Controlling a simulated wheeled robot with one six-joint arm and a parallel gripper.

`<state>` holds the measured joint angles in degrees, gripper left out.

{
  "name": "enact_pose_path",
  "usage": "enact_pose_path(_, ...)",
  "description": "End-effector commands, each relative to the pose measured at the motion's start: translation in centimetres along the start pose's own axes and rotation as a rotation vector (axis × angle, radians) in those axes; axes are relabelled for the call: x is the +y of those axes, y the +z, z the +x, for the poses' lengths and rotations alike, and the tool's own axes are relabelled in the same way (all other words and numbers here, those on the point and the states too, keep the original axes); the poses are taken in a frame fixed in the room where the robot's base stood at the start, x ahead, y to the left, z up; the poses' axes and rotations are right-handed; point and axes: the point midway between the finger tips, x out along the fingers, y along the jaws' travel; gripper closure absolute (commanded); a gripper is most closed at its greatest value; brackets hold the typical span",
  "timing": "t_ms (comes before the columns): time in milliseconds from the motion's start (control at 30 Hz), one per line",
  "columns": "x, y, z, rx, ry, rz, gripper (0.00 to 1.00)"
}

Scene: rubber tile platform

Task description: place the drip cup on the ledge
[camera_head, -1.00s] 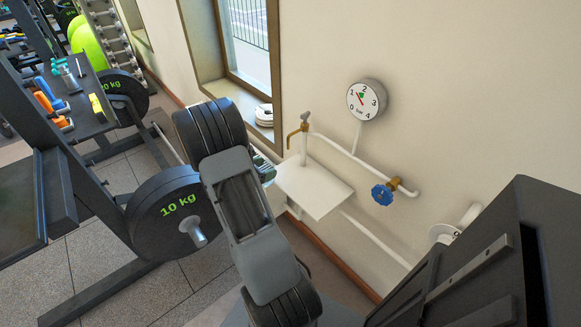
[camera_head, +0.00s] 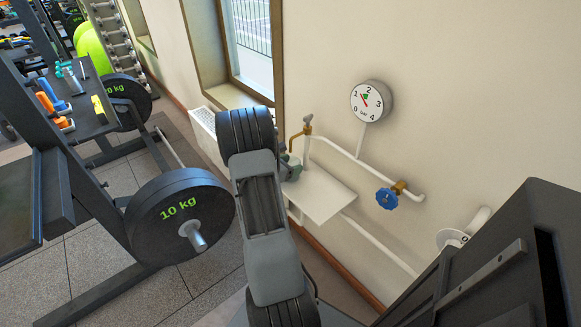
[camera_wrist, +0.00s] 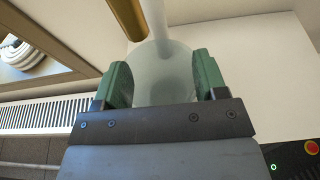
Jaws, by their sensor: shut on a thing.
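The drip cup (camera_wrist: 163,88) is a pale, translucent cup. In the wrist view it sits between the green fingers of my gripper (camera_wrist: 162,78), which is shut on it. In the head view my gripper (camera_head: 290,168) is mostly hidden behind my own arm; one green part shows over the left end of the white ledge (camera_head: 318,197). The cup cannot be made out clearly there. The ledge is a flat shelf on the wall, below the brass tap (camera_head: 300,132). The tap also shows close to the cup in the wrist view (camera_wrist: 127,18). I cannot tell whether the cup touches the ledge.
A white pipe (camera_head: 345,155) with a blue valve wheel (camera_head: 386,198) runs along the wall, below a round pressure gauge (camera_head: 371,101). A radiator (camera_head: 205,130) stands under the window. A barbell plate (camera_head: 165,222) stands left of my arm. The ledge's right part is bare.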

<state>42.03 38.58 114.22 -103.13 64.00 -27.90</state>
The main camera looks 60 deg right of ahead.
Motion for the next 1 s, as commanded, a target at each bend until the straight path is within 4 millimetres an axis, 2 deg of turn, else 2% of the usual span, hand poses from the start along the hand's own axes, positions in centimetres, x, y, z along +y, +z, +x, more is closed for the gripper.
enact_pose_path(400, 0.03, -0.62, 0.18, -0.001, 0.000, 0.001, 0.57)
enact_pose_path(433, 0.03, -0.60, 0.17, -0.001, 0.000, 0.001, 0.33)
enact_pose_path(667, 0.03, -0.49, 0.14, -0.001, 0.000, 0.001, 0.11)
enact_pose_path(700, 0.03, -0.49, 0.13, -0.001, 0.000, 0.001, 0.09)
enact_pose_path(1000, 0.03, 0.01, -0.02, -0.001, 0.001, 0.002, 0.09)
